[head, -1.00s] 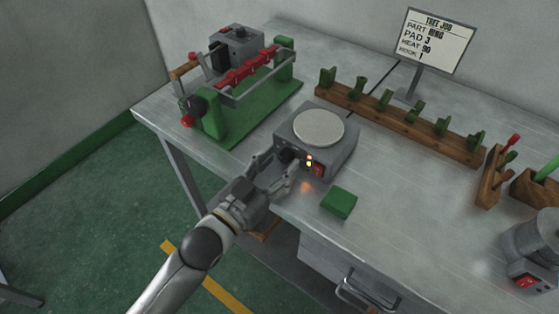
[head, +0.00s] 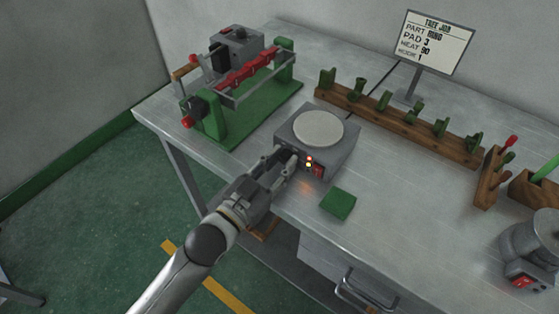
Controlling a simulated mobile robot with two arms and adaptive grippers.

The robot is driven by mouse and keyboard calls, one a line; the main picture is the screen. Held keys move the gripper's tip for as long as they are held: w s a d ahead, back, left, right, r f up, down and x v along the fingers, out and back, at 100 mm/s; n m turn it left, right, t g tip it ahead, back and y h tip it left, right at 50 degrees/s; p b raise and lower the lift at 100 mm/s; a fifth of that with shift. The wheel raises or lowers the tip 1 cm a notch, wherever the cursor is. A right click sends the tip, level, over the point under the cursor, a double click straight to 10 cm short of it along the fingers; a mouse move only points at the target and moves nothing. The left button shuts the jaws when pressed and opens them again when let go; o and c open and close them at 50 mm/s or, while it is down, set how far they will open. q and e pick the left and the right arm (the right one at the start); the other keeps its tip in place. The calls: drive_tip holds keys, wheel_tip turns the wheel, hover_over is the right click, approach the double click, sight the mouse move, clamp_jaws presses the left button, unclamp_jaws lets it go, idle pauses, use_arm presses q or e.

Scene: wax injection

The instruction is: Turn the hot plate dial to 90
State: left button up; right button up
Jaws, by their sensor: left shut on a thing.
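The hot plate (head: 341,152) is a grey box with a round pale plate on top, near the front edge of the table. Its front face carries small lit lamps (head: 309,160) and a red switch (head: 318,171). My left gripper (head: 281,158) is at the left part of that face, shut on the dial, which its fingers mostly hide. The dial's setting cannot be read. My right gripper is not in view.
A green clamp machine (head: 231,116) stands at left. A wooden rack (head: 399,124) with several green pieces runs behind. Wooden holders (head: 488,177) and a grey pot (head: 533,243) stand at right.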

use_arm(q)
drive_tip(key=shift+r+m+p, duration=0.25)
drive_tip(key=shift+m+p, duration=0.6)
drive_tip(key=shift+m, duration=0.35)
drive_tip(key=shift+f+m+p, duration=0.2)
drive_tip(key=shift+m+p, duration=0.2)
drive_tip(key=shift+m, duration=0.6)
drive_tip(key=o, duration=1)
drive_tip(key=shift+o, duration=0.2)
drive_tip(key=shift+f, duration=0.1)
